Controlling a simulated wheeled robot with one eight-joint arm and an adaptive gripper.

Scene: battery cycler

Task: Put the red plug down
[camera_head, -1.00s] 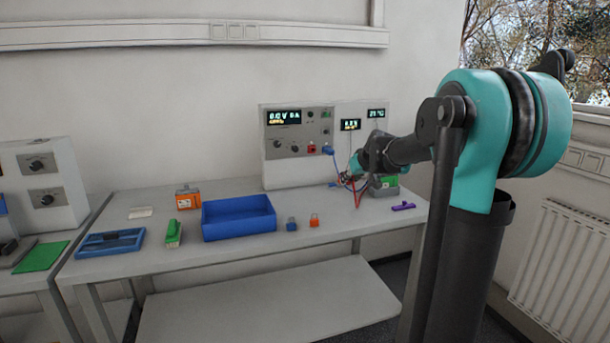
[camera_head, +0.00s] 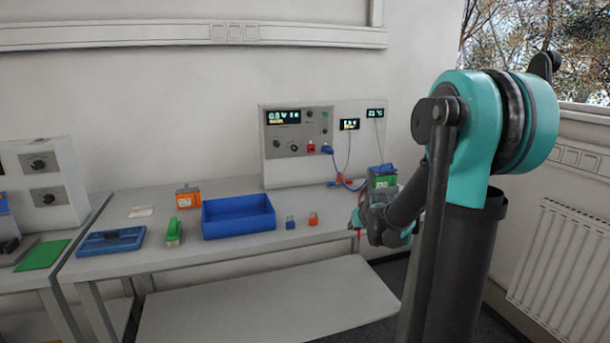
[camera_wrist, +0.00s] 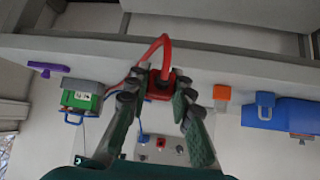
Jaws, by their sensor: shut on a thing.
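My gripper (camera_wrist: 158,88) is shut on the red plug (camera_wrist: 159,90) in the wrist view, one finger on each side of it. A red cable (camera_wrist: 150,48) loops up from the plug and runs back to the left. In the head view my gripper (camera_head: 372,217) is near the right part of the table's front edge; the plug is mostly hidden there by the gripper. From these views I cannot tell whether the plug touches the table top (camera_wrist: 120,52).
A green battery (camera_head: 383,181) stands behind my gripper. An orange padlock (camera_head: 313,219), a blue padlock (camera_head: 291,223) and a blue bin (camera_head: 238,226) are to its left. A purple tool (camera_wrist: 48,68) shows in the wrist view. The cycler (camera_head: 297,172) stands at the back.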

